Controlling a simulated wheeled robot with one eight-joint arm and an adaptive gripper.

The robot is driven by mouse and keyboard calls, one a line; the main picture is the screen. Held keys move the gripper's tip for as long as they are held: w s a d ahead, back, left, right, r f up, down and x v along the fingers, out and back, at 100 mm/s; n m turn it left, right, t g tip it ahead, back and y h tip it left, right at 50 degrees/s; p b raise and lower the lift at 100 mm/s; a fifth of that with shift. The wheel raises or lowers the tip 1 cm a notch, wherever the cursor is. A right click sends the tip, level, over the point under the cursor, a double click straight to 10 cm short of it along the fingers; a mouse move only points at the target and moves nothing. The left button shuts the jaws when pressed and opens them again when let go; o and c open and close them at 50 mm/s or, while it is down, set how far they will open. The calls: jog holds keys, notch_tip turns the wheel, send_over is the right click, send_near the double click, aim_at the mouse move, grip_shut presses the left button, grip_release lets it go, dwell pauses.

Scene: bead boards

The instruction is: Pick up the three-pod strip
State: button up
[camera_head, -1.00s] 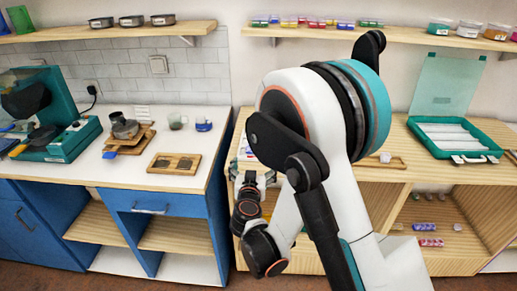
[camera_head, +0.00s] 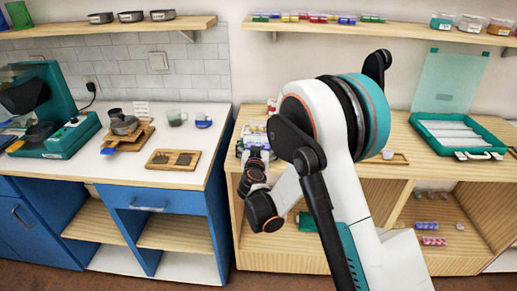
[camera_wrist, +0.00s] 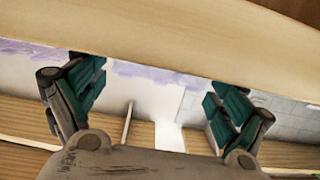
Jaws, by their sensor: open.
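Several small coloured pod strips (camera_head: 318,18) stand along the right upper shelf in the head view. A red-pink strip (camera_head: 433,241) and a purple strip (camera_head: 426,225) lie in the lower right cubby. I cannot tell which strip has three pods. My gripper (camera_wrist: 155,97) is open and empty in the wrist view, its green-padded fingers wide apart below a pale wooden board. In the head view its fingers are not clear; my wrist is over the left end of the wooden counter. No strip shows clearly between the fingers.
A teal open case (camera_head: 460,150) sits on the right of the wooden counter. A small tray (camera_head: 396,160) lies near it. The upper shelf (camera_head: 390,32) overhangs the counter. A white-topped blue cabinet (camera_head: 170,125) with machine and mugs stands left.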

jog(key=c, duration=0.8)
jog(key=shift+r, duration=0.15)
jog(key=shift+c, duration=0.2)
notch_tip(320, 180, up, 19)
jog(key=p, duration=0.7)
jog(key=s+d+f+m+h, duration=0.2)
jog(key=s+d, duration=0.7)
jog(key=d, duration=0.3)
jog(key=s+d+f+m+h, duration=0.1)
jog(key=s+d+f+h, duration=0.1)
jog(key=s+d, duration=0.8)
jog(key=w+a+r+n+y, duration=0.1)
jog(key=w+a+r+y, duration=0.1)
jog(key=w+a, duration=0.7)
jog(key=w+a+r+n+y, duration=0.2)
jog(key=w+a, duration=0.8)
jog(key=a, duration=0.3)
jog(key=shift+r, duration=0.4)
